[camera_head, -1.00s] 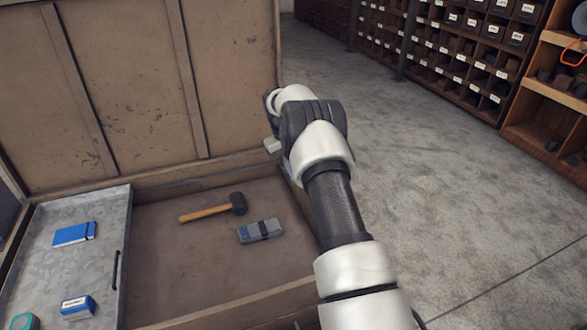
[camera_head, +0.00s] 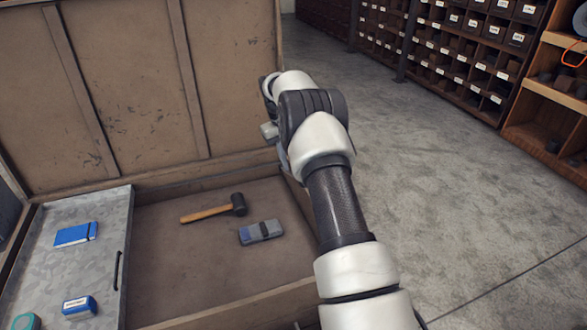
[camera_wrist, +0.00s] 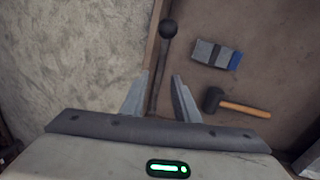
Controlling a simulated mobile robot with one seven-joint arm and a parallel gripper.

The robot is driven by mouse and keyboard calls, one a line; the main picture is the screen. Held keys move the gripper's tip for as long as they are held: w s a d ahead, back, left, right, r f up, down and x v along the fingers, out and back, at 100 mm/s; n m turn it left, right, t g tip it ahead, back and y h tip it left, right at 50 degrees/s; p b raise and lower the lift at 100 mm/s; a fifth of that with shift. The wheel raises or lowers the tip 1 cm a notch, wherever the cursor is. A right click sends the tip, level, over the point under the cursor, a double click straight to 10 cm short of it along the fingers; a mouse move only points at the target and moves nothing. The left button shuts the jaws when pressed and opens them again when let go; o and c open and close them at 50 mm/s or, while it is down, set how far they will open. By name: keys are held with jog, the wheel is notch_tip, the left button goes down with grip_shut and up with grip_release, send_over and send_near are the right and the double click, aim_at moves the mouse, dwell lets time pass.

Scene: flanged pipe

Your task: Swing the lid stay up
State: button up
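The lid stay (camera_wrist: 160,62) shows in the wrist view as a dark thin rod with a round black knob at its far end. It lies along the chest's side wall, and I cannot tell its height above the rim. My gripper (camera_wrist: 161,76) is open, with one finger on each side of the rod in the picture. I see a gap on both sides and no clear contact. The knob is beyond the fingertips. In the head view my arm hides the stay and most of the gripper. The chest lid (camera_head: 130,90) stands open and upright at the back.
The chest floor holds a mallet (camera_head: 215,208) and a grey-blue box (camera_head: 261,232). A metal tray (camera_head: 60,266) on the left carries several small blue and teal items. Bare concrete floor (camera_head: 450,200) lies to the right, with shelves of bins (camera_head: 460,50) behind.

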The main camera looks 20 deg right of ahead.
notch_tip(320, 180, up, 12)
jog(key=a+p, duration=0.1)
jog(key=a, duration=0.1)
jog(key=shift+p, duration=0.3)
jog(key=shift+w+a, duration=0.1)
